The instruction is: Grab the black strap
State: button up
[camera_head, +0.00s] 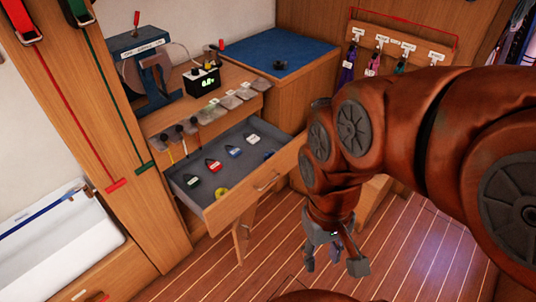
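My gripper (335,258) hangs below my arm at lower centre, above the plank floor. Its fingers are spread, with nothing seen between them. I cannot clearly make out a black strap. A red strap (72,123) and a green strap (112,98) run down the wooden post on the left, well away from my gripper. A labelled hook board (400,42) at the back holds a purple hanging item (347,70), a pink one (373,63) and a dark green one (400,65). My arm hides what is below its right end.
An open grey-lined drawer (240,200) left of my gripper holds several small padlocks and a yellow ring (222,193). A blue mat (290,50) covers the counter behind. A white basin (60,250) is at left. The floor (280,260) around my gripper is clear.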

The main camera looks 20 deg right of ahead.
aim_at(277, 65)
jog(key=k, duration=0.45)
jog(key=z, duration=0.95)
jog(key=i, duration=1.4)
jog(key=u, duration=0.55)
jog(key=i, duration=0.8)
jog(key=u, duration=0.8)
jog(key=i, duration=0.25)
jog(key=u, duration=0.35)
